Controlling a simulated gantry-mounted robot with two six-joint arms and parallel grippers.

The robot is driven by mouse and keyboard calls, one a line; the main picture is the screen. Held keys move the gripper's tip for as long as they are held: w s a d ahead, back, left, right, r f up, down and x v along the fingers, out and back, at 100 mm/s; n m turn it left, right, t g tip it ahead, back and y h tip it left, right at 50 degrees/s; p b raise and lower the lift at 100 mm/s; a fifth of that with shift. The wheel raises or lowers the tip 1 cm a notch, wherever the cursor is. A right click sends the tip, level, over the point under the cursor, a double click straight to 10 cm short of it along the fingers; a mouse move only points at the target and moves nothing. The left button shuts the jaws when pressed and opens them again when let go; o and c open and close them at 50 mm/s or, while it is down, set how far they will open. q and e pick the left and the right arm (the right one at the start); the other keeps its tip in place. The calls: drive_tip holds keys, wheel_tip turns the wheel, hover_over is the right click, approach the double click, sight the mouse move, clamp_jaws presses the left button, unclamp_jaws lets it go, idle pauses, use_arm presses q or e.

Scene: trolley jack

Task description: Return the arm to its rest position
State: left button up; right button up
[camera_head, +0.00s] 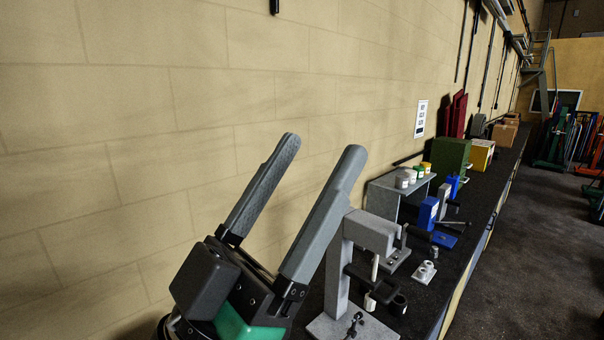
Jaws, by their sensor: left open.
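My left gripper (321,150) is large in the front of the head view, reaching up from the bottom edge. Its two grey fingers point up and to the right, spread apart, with only the wall seen between them. It is open and empty. My right gripper is not in the picture. No trolley jack can be made out.
The dark workbench (455,262) runs along the beige block wall (110,110). It carries a grey shelf (385,185) with small jars, blue tools (427,214), a green box (451,156) and a yellow box (481,155). Open floor (545,260) lies to the right.

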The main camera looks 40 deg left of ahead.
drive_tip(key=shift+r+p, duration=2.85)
